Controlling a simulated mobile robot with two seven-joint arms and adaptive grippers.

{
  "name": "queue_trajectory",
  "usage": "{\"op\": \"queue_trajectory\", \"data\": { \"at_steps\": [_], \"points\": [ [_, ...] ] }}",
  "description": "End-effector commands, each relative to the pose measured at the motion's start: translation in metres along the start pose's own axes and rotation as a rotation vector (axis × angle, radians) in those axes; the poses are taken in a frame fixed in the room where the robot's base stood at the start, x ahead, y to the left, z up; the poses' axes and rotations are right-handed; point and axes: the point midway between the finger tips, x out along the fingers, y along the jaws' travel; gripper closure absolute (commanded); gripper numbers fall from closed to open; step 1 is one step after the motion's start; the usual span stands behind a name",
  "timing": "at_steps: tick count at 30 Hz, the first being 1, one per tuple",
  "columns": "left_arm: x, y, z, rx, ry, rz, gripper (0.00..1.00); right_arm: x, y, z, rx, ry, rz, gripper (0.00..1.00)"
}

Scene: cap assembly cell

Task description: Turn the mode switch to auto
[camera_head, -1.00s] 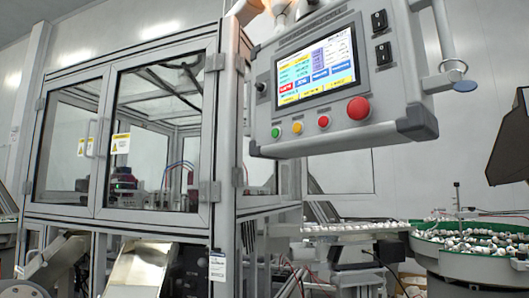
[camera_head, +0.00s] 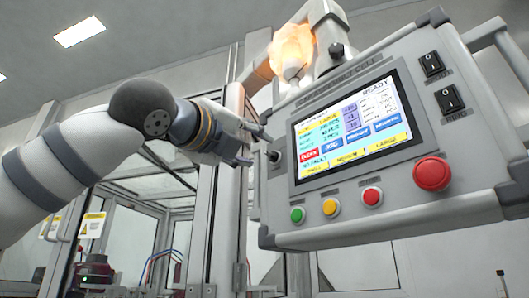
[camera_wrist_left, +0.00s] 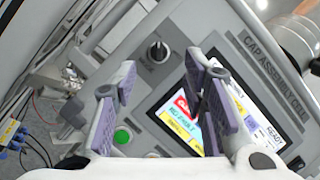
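The mode switch, a small black rotary knob (camera_head: 273,156), sits on the grey control panel (camera_head: 262,205), left of its screen. In the left wrist view the knob (camera_wrist_left: 158,51) has a pale mark, but its setting is too small to read surely. My left gripper (camera_head: 260,149) reaches in from the left with its fingertips close to the knob. In the left wrist view its two purple-grey fingers (camera_wrist_left: 161,64) are spread apart with nothing between them, and the knob shows beyond the gap. Contact cannot be made out. My right gripper is out of view.
The lit touchscreen (camera_head: 350,122) is just right of the knob. A green button (camera_head: 297,215), a yellow button (camera_head: 330,207), a red button (camera_head: 371,196) and a large red stop button (camera_head: 432,174) line the lower edge. Two black rocker switches (camera_head: 449,99) are at upper right. A glass-doored enclosure (camera_head: 195,240) stands left.

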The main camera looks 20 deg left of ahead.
Motion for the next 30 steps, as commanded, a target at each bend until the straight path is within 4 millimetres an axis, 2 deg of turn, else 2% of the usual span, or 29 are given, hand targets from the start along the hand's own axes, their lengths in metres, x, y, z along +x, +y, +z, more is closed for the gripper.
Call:
{"op": "queue_trajectory", "data": {
  "at_steps": [3, 7, 12, 18, 19, 24, 30],
  "points": [
    [0.025, -0.006, 0.003, 0.002, -0.004, -0.005, 0.61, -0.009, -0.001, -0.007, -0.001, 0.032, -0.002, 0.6],
    [0.047, -0.005, 0.002, 0.003, -0.003, -0.004, 0.61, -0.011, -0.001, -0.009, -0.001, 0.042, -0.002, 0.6],
    [0.058, -0.002, 0.001, 0.005, -0.002, -0.002, 0.61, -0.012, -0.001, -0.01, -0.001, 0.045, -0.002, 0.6],
    [0.059, -0.001, 0.0, 0.005, -0.001, -0.001, 0.61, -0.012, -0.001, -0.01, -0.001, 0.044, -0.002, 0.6],
    [0.059, -0.001, 0.0, 0.005, -0.001, 0.0, 0.63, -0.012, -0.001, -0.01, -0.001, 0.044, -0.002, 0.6],
    [0.059, -0.001, 0.0, 0.005, -0.001, -0.001, 1.0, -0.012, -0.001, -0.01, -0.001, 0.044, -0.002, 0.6],
    [0.059, -0.001, 0.0, 0.008, -0.001, -0.002, 1.0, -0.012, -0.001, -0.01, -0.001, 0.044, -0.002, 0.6]
  ]
}}
